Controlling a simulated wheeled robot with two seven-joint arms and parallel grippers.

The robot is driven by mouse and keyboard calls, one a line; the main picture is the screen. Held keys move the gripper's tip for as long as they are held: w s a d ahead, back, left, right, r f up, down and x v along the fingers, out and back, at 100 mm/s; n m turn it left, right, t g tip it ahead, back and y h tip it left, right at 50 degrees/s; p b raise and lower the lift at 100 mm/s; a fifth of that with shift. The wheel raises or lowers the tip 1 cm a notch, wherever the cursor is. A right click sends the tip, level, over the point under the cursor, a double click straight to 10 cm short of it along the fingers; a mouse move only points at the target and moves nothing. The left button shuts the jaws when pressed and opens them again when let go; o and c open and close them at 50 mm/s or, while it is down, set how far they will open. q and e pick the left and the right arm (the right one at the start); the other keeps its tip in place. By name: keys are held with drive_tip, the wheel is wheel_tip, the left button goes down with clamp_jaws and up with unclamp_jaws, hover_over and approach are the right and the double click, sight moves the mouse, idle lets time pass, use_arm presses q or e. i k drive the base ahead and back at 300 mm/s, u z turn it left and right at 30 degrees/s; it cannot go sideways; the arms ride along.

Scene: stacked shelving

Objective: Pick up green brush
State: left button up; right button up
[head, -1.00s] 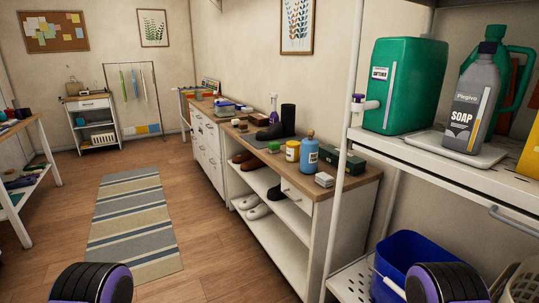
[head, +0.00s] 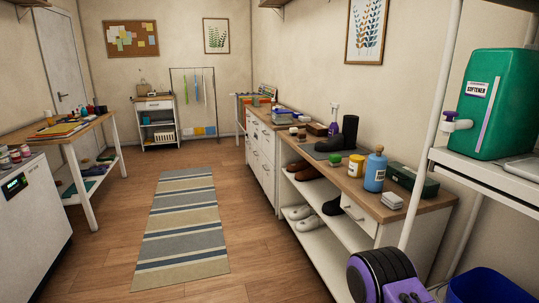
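The wooden-topped bench (head: 432,204) along the right wall holds small items, some too small to tell apart. Neither gripper shows. Only a black and purple part of my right arm is in view at the bottom right.
A metal shelf (head: 490,178) with a green softener jug (head: 493,104) stands at the near right, above a blue bin (head: 487,287). A white appliance (head: 30,210) and a work table (head: 92,128) stand left. A striped rug (head: 183,225) lies on the clear floor between.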

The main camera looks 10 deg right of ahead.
sight(335, 160)
drive_tip(key=u, duration=0.6)
drive_tip(key=i, duration=1.8)
drive_tip(key=z, duration=1)
drive_tip(key=i, duration=0.75)
drive_tip(key=z, duration=0.8)
